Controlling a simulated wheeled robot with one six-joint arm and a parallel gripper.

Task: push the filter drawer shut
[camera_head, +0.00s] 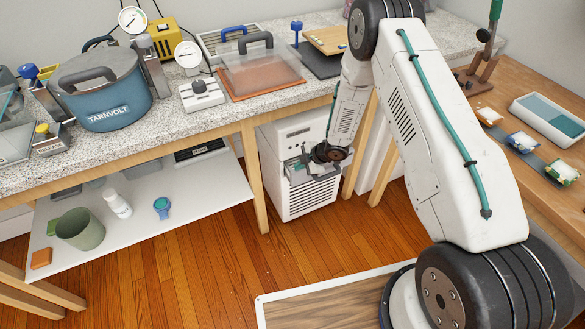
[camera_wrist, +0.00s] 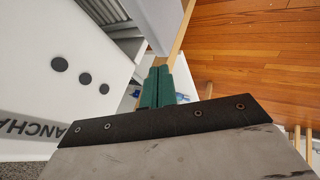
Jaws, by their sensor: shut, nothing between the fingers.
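The white filter unit (camera_head: 283,142) stands on the floor under the bench, with a louvred grille low on its front. Its filter drawer (camera_head: 294,173) shows as a light grey part at mid-height and seems to stand out from the front; how far is hard to tell. In the wrist view, a pale panel (camera_wrist: 160,22), probably the drawer front, lies beyond the fingers beside the unit's white face (camera_wrist: 62,75). My gripper (camera_wrist: 157,86) has green fingers closed together and empty, close to the drawer. In the head view my dark wrist partly hides this spot, and contact cannot be told.
The speckled bench top (camera_head: 225,115) overhangs the unit, and a wooden leg (camera_head: 254,175) stands just left of it. A low white shelf (camera_head: 195,205) with a green cup (camera_head: 80,230) is further left.

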